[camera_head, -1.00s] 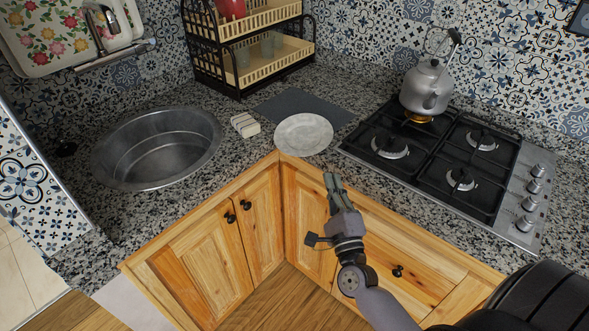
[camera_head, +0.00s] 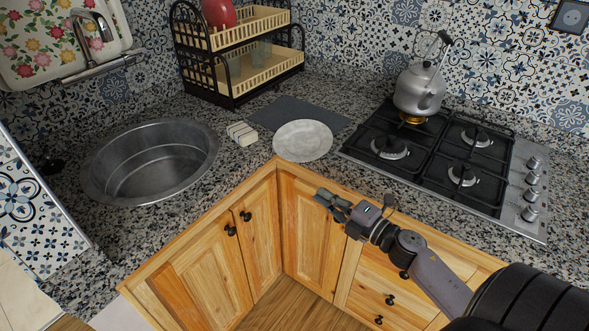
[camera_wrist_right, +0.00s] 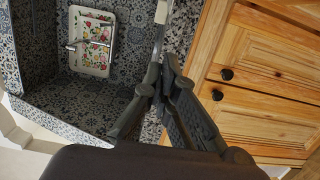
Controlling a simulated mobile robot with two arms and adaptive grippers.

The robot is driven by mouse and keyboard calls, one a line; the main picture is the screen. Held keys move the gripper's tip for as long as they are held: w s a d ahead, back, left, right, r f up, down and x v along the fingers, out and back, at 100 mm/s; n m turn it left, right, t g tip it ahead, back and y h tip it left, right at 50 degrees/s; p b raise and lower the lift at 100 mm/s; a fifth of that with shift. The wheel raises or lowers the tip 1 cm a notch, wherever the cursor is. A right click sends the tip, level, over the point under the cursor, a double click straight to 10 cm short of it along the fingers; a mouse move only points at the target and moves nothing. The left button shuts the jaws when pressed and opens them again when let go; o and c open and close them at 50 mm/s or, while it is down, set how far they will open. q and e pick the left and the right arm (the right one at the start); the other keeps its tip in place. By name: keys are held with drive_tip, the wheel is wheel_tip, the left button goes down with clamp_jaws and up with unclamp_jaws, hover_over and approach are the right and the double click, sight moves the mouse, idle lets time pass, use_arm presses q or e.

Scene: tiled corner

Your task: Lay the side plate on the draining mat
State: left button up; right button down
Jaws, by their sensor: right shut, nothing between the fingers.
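The side plate (camera_head: 303,141) is round, pale and speckled. In the head view it lies flat on the granite counter, in the corner in front of the draining mat. The draining mat (camera_head: 284,112) is dark grey and flat, behind the plate; the plate's far edge covers part of its near side. My right gripper (camera_head: 325,197) is in front of the counter edge, apart from the plate and nearer to me. It is shut and empty. It also shows in the right wrist view (camera_wrist_right: 164,70), with its fingers together. My left gripper does not show.
A sponge-like striped block (camera_head: 242,133) lies left of the plate, by the round sink (camera_head: 152,160). A two-tier dish rack (camera_head: 243,60) stands behind the mat. The gas hob (camera_head: 447,160) with a kettle (camera_head: 419,88) over a glowing burner is on the right.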

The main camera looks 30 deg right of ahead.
drive_tip(key=w+p, duration=0.2)
drive_tip(key=w, duration=1)
drive_tip(key=shift+w+a, duration=0.2)
drive_tip(key=shift+w, duration=0.2)
